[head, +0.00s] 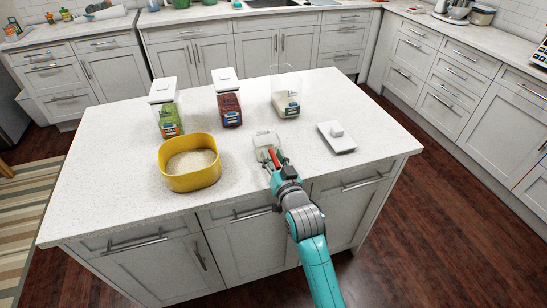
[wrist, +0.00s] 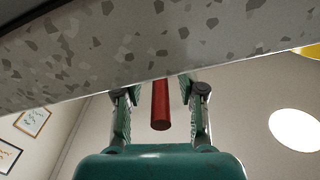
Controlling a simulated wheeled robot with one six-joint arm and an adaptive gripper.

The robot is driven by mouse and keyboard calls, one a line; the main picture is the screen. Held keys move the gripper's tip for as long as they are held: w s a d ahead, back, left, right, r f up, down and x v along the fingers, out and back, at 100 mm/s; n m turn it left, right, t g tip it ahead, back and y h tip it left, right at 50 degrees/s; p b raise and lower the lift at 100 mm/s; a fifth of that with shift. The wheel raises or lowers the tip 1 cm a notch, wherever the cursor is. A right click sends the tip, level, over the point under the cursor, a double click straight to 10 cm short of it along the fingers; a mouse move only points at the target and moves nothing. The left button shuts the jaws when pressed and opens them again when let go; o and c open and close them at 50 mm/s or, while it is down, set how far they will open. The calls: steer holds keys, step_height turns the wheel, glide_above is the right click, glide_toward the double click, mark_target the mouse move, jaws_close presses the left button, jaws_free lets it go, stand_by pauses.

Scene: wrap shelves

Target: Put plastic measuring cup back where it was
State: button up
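A clear plastic measuring cup (head: 266,141) with a red handle (head: 274,156) is at the front of the white speckled island counter (head: 235,165). My gripper (head: 277,164) reaches it from the front right. In the wrist view the red handle (wrist: 160,105) lies between my two fingers (wrist: 161,97), with a visible gap on each side, so the gripper looks open around it. The far fingertips and the cup body are not clear in the wrist view. Whether the cup touches the counter is hard to tell.
A yellow bowl (head: 172,181) of pale grains stands left of the cup. Behind are a green-labelled container (head: 168,117), a red one (head: 230,107) and a clear, lidless one (head: 285,101). A loose white lid (head: 337,144) lies right. The counter's right end is clear.

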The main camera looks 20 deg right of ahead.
steer(key=shift+r, duration=0.1)
steer(key=s, duration=1.2)
steer(key=shift+s, duration=0.1)
steer(key=s+f+n+g, duration=0.1)
steer(key=s+f, duration=0.4)
steer(key=s, duration=0.5)
steer(key=s+f+g, duration=0.1)
steer(key=s+f, duration=0.4)
steer(key=s, duration=0.5)
steer(key=s+r+n+g, duration=0.1)
steer(key=s+r, duration=0.1)
steer(key=s, duration=1.8)
steer(key=shift+s+r+n, duration=0.2)
steer(key=shift+s+n, duration=0.1)
steer(key=shift+s, duration=0.05)
